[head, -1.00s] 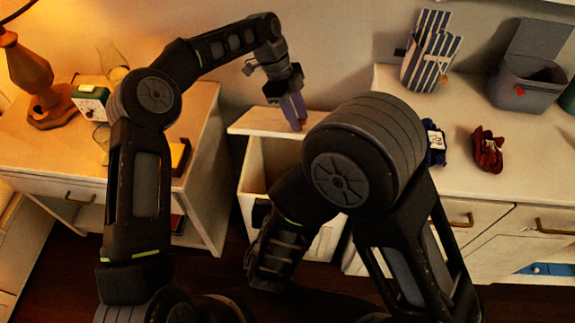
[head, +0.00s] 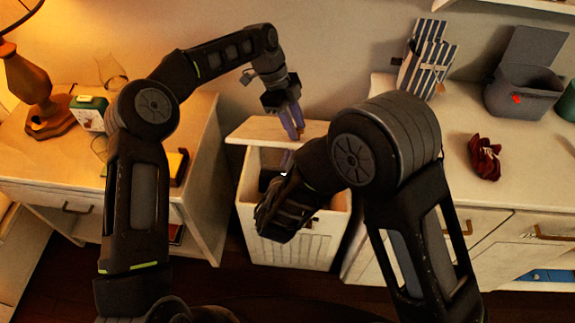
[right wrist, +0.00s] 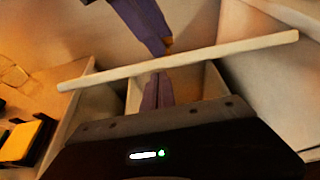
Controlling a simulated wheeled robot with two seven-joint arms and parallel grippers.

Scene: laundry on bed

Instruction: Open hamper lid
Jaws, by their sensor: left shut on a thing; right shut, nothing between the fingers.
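The white hamper (head: 290,252) stands on the floor between two pieces of furniture, its top opening partly showing. Its pale lid (head: 253,130) lies across the back of the opening, and shows as a thin, nearly edge-on board in the right wrist view (right wrist: 220,52). My left gripper (head: 294,130) points down and is shut on the lid's small brown handle (right wrist: 168,41). My right gripper (head: 287,160) is shut and empty at the hamper opening, below the lid; its fingers also show in the right wrist view (right wrist: 157,90). My right arm hides part of the opening.
A white dresser (head: 500,195) at right holds a striped bag (head: 428,62), a grey open bin (head: 522,95) and a dark red cloth (head: 485,157).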

